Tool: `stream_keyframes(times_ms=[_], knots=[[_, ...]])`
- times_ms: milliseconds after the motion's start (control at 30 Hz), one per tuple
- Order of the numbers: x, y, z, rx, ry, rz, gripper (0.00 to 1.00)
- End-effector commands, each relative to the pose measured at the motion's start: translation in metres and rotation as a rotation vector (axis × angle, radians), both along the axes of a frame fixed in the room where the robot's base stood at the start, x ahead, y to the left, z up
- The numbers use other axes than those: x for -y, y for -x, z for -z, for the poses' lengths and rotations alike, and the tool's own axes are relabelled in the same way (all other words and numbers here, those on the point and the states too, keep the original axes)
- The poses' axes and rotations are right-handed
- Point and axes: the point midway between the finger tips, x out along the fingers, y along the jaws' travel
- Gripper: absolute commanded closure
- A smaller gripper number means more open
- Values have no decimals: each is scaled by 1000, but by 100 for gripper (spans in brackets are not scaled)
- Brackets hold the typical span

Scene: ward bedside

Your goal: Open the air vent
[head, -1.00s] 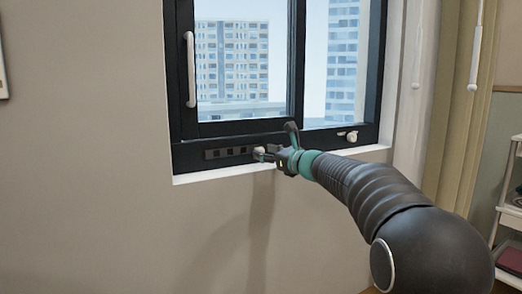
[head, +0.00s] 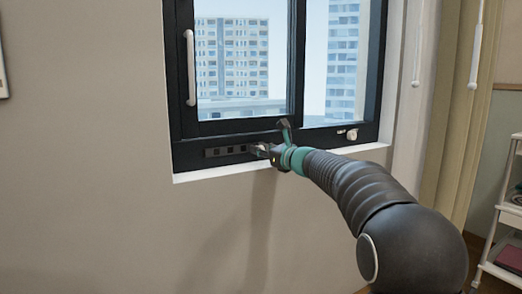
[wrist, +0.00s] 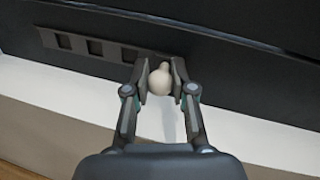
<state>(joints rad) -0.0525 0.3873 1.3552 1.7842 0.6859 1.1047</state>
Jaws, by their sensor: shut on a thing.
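The air vent (head: 226,151) is a dark strip with several square slots, set low in the black window frame. It also shows in the wrist view (wrist: 82,44), running from the upper left to behind my fingers. A pale round knob (wrist: 160,80) with a small neck sits at the vent's right part. My gripper (head: 263,151) is at the right end of the strip in the head view. In the wrist view my gripper (wrist: 160,75) is shut on the knob, one finger on each side. The fingers hide the vent's right end.
A white sill (head: 220,172) runs just below the frame. A white handle (head: 190,68) stands upright on the left sash. Another pale knob (head: 351,134) is on the frame at right. Curtain (head: 456,110) and a white trolley (head: 507,215) stand further right.

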Motion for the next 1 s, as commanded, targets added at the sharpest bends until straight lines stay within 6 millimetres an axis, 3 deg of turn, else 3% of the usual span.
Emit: stream_keyframes(times_ms=[233,467,500,600,1000], knots=[[22,-13,-1,0,-1,2,100],[25,-14,-1,1,-1,5,100],[25,-14,-1,1,-1,6,73],[25,-14,-1,1,-1,6,49],[25,-9,0,-1,-1,0,49]])
